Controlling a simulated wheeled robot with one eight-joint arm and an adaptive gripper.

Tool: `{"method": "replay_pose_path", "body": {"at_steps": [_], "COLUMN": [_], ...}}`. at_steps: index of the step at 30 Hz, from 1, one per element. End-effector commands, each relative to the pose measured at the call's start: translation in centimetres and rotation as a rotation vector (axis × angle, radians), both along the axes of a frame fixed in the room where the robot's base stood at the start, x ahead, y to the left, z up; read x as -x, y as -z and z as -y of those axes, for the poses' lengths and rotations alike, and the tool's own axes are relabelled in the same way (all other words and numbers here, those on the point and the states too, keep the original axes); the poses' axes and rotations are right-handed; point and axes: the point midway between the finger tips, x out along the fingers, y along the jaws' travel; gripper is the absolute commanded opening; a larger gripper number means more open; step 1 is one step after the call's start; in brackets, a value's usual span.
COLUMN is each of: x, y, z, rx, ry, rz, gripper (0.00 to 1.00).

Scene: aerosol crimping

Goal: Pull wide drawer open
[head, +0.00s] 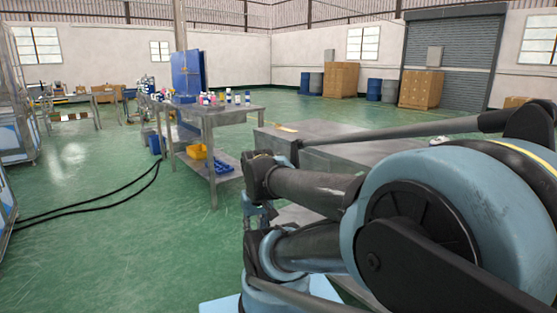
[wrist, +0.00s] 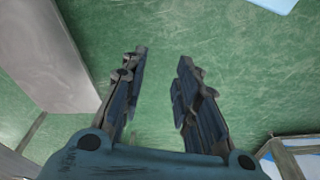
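A grey metal cabinet or bench (head: 345,154) stands right of centre in the head view, largely hidden behind my arm. I cannot make out a wide drawer or its handle on it. In the wrist view a flat grey surface (wrist: 50,50) fills the upper left, beside my gripper; it may be part of the same cabinet. My gripper (wrist: 162,55) is open, its two fingers well apart with only green floor seen between them. It touches nothing that I can see. In the head view my arm hides most of the gripper.
A metal table (head: 215,109) with bottles stands left of the cabinet, with a yellow bin (head: 197,151) and a blue tray (head: 223,170) on its lower shelf. Black hoses (head: 95,204) cross the floor. A framed object (wrist: 295,155) shows at lower right in the wrist view.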

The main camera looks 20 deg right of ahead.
Motion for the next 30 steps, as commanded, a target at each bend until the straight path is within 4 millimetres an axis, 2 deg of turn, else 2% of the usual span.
{"method": "replay_pose_path", "body": {"at_steps": [8,11,14,20,30], "x": [0.0,0.7,0.0,-3.2,-10.8], "y": [0.0,-0.6,-1.1,-3.1,-6.4], "z": [0.0,0.1,0.6,2.7,6.8], "rx": [0.000,0.006,0.030,0.139,0.362], "ry": [0.000,-0.001,-0.006,-0.019,-0.052], "rz": [0.000,0.011,0.011,0.010,0.011], "gripper": [0.29,0.29,0.29,0.29,0.29]}}
